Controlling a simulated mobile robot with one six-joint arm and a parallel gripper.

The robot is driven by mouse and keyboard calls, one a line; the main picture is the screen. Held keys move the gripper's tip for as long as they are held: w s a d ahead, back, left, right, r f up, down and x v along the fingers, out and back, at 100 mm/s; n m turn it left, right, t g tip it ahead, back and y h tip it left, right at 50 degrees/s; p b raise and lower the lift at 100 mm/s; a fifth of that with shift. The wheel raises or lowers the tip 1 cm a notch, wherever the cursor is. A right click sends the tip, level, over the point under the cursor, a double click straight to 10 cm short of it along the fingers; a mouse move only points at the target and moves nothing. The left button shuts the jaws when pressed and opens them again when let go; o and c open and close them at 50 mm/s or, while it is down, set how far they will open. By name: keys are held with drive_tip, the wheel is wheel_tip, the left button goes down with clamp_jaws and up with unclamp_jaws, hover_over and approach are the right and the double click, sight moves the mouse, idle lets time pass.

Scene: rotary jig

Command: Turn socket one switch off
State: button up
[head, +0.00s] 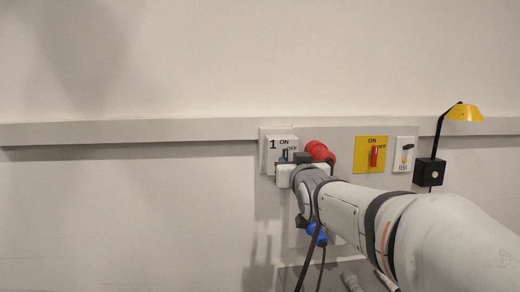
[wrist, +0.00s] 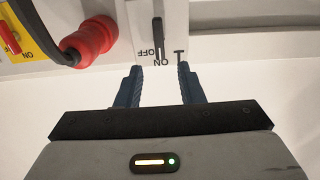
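The socket one switch box (head: 268,150) is white, marked 1, ON and OFF, on the wall panel in the head view. Its dark switch lever (wrist: 158,38) shows in the wrist view, where the picture is upside down. The lever points toward the ON mark, with OFF to its side. My gripper (wrist: 159,72) is open, its two blue fingers apart with nothing between them that I can see. The fingertips are just short of the lever's tip in the picture; contact cannot be told. In the head view my gripper (head: 288,160) hides the lower part of the box.
A red plug (head: 318,151) with a dark cable sits close beside the box. The wall left of the box is clear.

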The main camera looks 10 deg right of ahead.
sight(286, 155)
drive_tip(key=w+p, duration=0.3)
drive_tip(key=w, duration=0.4)
drive_tip(key=shift+w, duration=0.3)
